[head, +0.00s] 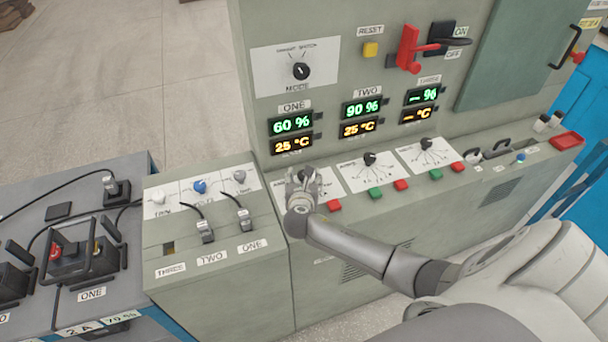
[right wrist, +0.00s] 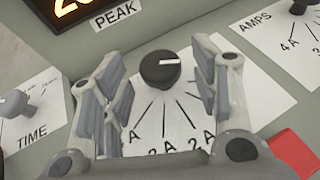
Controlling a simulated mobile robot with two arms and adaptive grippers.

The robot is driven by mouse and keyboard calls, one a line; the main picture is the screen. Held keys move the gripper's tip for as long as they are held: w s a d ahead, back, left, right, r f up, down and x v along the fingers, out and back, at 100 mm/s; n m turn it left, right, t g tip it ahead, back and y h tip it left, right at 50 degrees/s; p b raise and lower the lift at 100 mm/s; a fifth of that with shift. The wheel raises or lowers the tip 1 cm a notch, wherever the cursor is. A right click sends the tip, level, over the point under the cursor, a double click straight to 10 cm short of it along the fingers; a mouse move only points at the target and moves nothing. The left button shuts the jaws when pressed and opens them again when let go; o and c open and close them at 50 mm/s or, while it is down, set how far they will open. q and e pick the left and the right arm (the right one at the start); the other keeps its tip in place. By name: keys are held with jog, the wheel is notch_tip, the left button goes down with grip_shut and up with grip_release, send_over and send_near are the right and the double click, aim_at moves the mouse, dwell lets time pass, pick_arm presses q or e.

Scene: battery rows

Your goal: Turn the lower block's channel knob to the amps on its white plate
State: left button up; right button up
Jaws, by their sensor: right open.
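My right gripper (head: 302,182) is over the leftmost dial plate (head: 331,190) on the sloping console, below the display marked ONE (head: 291,124). In the right wrist view its open fingers (right wrist: 160,80) stand on both sides of a black knob (right wrist: 160,72), with gaps visible. The knob's white pointer line points right in that view. Lines fan out on its plate to figures ending in A; some digits are hidden by the fingers. At lower left, a block labelled ONE (head: 92,294) has a white plate (head: 79,328) reading 2 A, beside one reading 70 %. My left gripper is not in view.
Two similar knobs (head: 369,158) (head: 426,143) sit further right, with red and green buttons (head: 375,193) in front. Left of the gripper are smaller knobs (head: 199,187) and cable plugs (head: 205,232). A red-handled switch (head: 409,46) stands out from the upright panel.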

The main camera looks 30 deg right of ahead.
jog(key=shift+x, duration=0.85)
jog(key=shift+w, duration=0.1)
jog(key=shift+d, duration=0.1)
jog(key=shift+c, duration=1)
jog(key=c, duration=0.8)
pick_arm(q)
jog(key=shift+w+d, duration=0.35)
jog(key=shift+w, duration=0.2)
